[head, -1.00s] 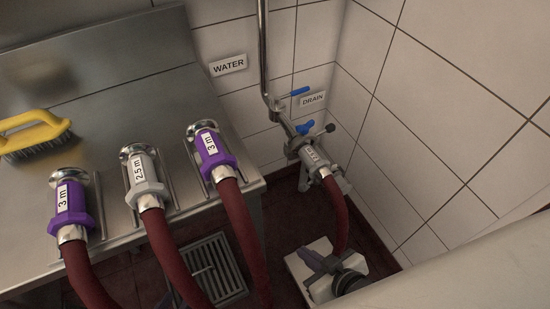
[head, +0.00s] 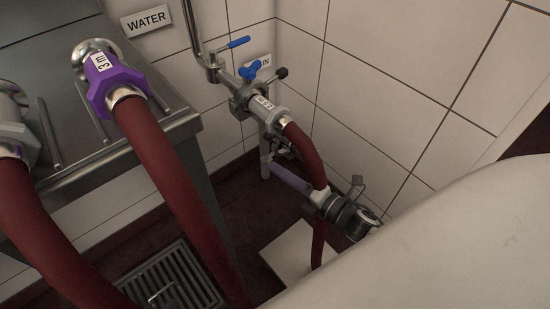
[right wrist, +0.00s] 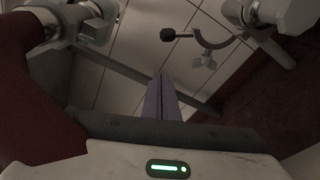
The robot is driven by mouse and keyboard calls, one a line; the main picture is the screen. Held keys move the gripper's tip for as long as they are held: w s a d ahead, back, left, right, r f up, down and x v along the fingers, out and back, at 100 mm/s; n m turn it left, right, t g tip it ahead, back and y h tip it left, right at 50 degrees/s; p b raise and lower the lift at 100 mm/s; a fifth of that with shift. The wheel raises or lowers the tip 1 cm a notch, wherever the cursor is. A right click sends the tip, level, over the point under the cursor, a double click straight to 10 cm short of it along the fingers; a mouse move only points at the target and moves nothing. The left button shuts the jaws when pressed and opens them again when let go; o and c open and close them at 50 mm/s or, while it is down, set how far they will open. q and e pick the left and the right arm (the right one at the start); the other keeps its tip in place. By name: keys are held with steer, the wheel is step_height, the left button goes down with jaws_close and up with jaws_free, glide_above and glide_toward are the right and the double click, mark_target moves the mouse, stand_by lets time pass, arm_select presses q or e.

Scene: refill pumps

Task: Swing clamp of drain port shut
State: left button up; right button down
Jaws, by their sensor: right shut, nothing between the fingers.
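The drain port (head: 248,97) is a grey metal fitting on the wall pipe, with a blue wing handle (head: 251,70) and a black-knobbed rod (head: 282,73). A hose end with a labelled grey collar (head: 266,104) sits at it. In the right wrist view a curved metal clamp piece (right wrist: 226,42) with a black knob stands out to one side, apart from my fingers; its seating on the port is unclear. My right gripper (head: 275,164), with purple fingers, is shut and empty below the port, beside the red hose. Its fingers (right wrist: 162,78) also show in the wrist view. My left gripper is out of view.
A steel counter (head: 165,130) holds a purple hose coupling (head: 112,82) and a grey one at left. Red hoses (head: 165,170) hang down in front. A floor grate (head: 165,275) lies below. The tiled wall (head: 380,90) is close on the right. A blue-handled valve (head: 238,42) sits above.

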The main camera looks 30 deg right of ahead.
mark_target(275, 145)
steer(key=w+d+r+b, duration=0.1)
steer(key=w, duration=0.7)
steer(key=shift+w+d+b, duration=0.15)
steer(key=shift+w+b, duration=0.1)
steer(key=shift+b, duration=0.15)
steer(key=shift+w+r, duration=0.1)
